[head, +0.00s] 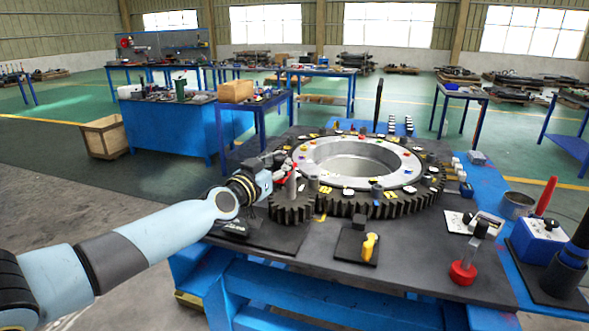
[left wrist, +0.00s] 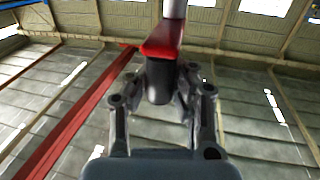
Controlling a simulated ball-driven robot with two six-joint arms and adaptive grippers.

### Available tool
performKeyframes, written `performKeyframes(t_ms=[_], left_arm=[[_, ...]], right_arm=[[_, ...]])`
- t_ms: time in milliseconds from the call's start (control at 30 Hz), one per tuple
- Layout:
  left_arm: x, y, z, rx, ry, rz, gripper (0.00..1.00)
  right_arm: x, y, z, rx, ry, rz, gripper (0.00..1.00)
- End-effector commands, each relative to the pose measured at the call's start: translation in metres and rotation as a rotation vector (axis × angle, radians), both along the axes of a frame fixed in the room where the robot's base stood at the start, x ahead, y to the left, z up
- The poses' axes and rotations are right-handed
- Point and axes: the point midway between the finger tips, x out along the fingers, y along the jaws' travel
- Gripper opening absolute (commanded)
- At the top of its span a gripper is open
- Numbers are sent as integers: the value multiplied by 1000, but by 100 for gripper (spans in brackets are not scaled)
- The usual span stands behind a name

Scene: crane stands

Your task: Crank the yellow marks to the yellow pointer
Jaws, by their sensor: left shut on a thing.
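A large dark ring gear (head: 405,207) with a pale inner ring (head: 345,178) lies on the dark tabletop, with several yellow and white marks on its top. A smaller dark gear (head: 290,213) adjoins it at the left. The yellow pointer (head: 370,246) stands on a dark plate in front of the ring gear. My left gripper (head: 282,166) is at the small gear, shut on the crank handle. In the left wrist view the dark handle (left wrist: 159,82) sits between the fingers, below a red crank arm (left wrist: 163,38). The exact finger contact is partly hidden in the head view.
A red-based upright piece (head: 463,272), a grey cup (head: 516,206) and a blue box (head: 538,240) stand on the right side. A tall black post (head: 378,105) rises behind the ring gear. The tabletop's front middle is mostly clear.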

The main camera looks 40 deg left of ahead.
Motion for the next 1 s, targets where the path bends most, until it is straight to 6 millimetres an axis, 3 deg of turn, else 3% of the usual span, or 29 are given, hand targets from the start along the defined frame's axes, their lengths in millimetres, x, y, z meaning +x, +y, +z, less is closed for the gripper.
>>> performKeyframes(t_ms=[200, 233, 467, 767, 1000], left_arm=[[-3, -1, -7, -4, 14, -1, 0], [-3, -1, -7, -4, 15, -1, 16], [-2, -1, -4, -2, 9, -1, 46], [-2, -1, -2, -1, 5, -1, 48], [-30, -5, -3, -1, 8, -3, 48]], right_arm=[[2, -1, 1, -1, -2, 0, 40], [2, -1, 1, -1, -3, 0, 40], [6, -1, 1, -1, -9, 1, 40], [5, -5, 1, -5, -7, 1, 40], [4, -2, 1, -3, -6, 1, 40]])
